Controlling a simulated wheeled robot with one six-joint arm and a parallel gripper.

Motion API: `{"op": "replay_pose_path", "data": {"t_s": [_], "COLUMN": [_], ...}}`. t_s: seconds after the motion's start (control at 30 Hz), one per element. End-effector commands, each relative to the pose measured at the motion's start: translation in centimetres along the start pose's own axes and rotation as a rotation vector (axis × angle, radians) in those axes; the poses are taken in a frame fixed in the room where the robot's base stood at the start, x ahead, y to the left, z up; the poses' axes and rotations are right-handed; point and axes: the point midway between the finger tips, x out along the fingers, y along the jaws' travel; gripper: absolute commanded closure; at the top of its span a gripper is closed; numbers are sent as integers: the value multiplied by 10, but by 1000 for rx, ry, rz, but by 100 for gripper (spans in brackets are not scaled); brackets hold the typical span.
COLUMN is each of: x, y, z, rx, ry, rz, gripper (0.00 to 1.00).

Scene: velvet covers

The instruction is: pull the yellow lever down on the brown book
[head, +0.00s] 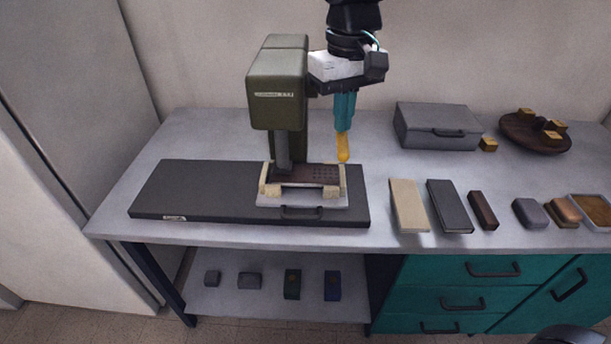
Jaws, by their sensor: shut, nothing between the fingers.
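My gripper (344,124) points straight down at the right of an olive-green press (277,85), with its teal fingers shut. A yellow rounded piece (343,148), seemingly the lever's grip, shows directly below the fingertips and hangs nearly upright. I cannot tell whether the fingers touch it, and its join to the press is hidden. The brown book (322,174) lies flat in a cream-cornered cradle (301,200) on the press's dark base (200,190). The press's ram (283,155) comes down over the book's left part; any gap between them is too small to tell.
A grey case (437,127) and a round brown tray (513,136) with yellow blocks stand at the back right. Beige (408,205), dark grey (449,205) and brown (483,210) slabs lie along the front right. A wall rises behind the table; its back left is clear.

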Motion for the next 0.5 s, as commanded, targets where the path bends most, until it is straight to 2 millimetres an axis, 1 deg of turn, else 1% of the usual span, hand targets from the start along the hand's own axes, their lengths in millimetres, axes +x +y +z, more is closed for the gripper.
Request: {"op": "replay_pose_path", "data": {"t_s": [0.03,0.5], "x": [-7,-64], "y": [0,-1], "z": [0,2], "rx": [0,0], "ry": [3,2], "rz": [0,0], "gripper": [100,100]}}
